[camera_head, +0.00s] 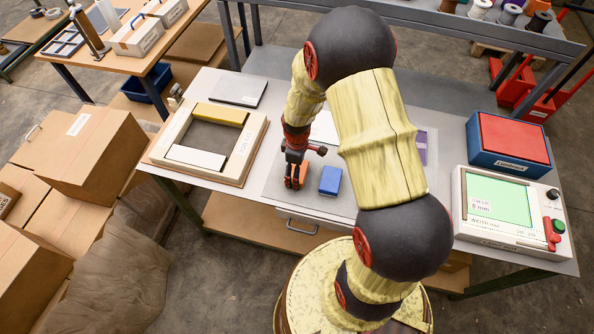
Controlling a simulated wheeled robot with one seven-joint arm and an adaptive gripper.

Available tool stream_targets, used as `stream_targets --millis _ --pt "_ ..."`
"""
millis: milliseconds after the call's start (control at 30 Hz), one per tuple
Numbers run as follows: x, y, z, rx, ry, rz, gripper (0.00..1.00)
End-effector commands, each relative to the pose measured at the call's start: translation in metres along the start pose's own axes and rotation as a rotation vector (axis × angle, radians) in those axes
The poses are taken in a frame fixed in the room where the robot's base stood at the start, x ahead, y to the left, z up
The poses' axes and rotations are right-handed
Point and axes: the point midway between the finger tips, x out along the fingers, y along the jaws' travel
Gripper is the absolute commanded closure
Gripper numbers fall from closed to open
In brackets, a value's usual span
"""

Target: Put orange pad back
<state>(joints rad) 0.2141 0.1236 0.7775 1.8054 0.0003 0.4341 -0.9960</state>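My gripper (295,182) points down over the grey mat (277,188) on the middle of the table. An orange block (305,173), which looks like the orange pad, shows right at its fingers and is partly hidden by them. I cannot tell whether the fingers are closed on it or only beside it. A blue block (330,180) lies on the mat just to the right, apart from the gripper. My arm hides part of the mat and the table behind it.
Left of the mat is a beige frame (161,151) with yellow and white bars. A dark grey flat box (239,90) lies behind it. On the right are a red-topped blue box (508,143) and a device with a green screen (497,199).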

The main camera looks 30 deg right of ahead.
Motion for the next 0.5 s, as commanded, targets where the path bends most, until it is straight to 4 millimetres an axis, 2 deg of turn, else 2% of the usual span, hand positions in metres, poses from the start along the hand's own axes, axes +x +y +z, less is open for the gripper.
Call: stream_targets --millis 133,167,500 --pt "0.0033 -0.0001 0.0002 0.000 0.000 0.000 0.48" --pt "0.0036 -0.0002 0.0002 0.000 0.000 -0.001 0.24" --pt "0.0026 -0.0002 0.0003 0.000 0.000 -0.001 0.06"
